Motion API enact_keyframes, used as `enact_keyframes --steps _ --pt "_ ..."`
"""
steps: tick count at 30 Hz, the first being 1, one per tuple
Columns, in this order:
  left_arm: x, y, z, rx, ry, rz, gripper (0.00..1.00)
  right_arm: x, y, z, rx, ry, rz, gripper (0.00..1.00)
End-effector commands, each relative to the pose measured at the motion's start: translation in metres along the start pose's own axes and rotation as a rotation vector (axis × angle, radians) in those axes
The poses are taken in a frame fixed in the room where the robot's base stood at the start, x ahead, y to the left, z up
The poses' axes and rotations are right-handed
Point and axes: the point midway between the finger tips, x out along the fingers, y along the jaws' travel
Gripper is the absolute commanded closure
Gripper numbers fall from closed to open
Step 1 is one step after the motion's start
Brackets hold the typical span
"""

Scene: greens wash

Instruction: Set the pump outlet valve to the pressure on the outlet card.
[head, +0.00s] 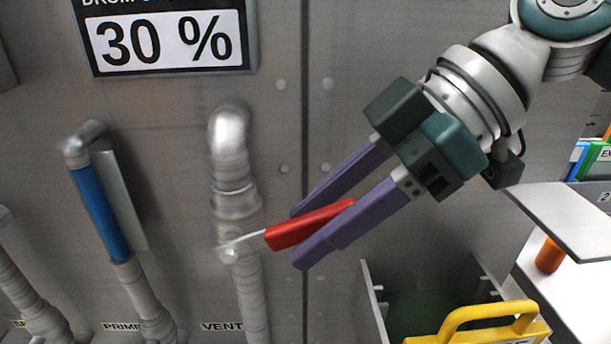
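My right gripper (297,238) reaches in from the upper right with its two purple fingers spread. A thin metal stem joins the handle to a valve on the middle pipe (232,182), above a "VENT" label. The lever points right and slightly up. No valve labelled outlet and no outlet card can be read in view. A card (170,38) at the upper left reads "30 %", its top line cut off. My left gripper is not in view.
A blue handle (100,214) lies along the pipe labelled "PRIME" at left. Another pipe is at the left edge. At lower right are an open bin (372,305), a yellow handle (480,318), a grey panel (565,215) and an orange cylinder (549,255).

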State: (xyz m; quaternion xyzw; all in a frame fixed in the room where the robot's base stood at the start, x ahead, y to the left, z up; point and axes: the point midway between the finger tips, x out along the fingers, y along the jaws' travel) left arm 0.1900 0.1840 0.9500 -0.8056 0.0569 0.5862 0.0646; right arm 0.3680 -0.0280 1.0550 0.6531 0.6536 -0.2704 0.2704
Motion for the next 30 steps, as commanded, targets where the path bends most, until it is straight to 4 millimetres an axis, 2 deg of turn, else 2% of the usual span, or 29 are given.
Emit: enact_keyframes --steps 8,11,21,25,30 --pt "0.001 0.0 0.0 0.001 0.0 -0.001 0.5 -0.005 0.001 0.0 0.0 0.0 0.002 0.53" --pt "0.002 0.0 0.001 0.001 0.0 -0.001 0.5 -0.019 0.001 0.001 0.0 -0.001 0.004 0.53" --pt "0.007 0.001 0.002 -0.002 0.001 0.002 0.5 -0.084 0.001 0.001 0.0 -0.002 0.003 0.53" --pt "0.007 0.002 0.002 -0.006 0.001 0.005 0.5 -0.096 0.0 0.0 0.0 0.0 0.001 0.53" --pt "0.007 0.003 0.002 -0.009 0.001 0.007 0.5 -0.1 0.0 0.0 0.0 -0.001 0.001 0.53"
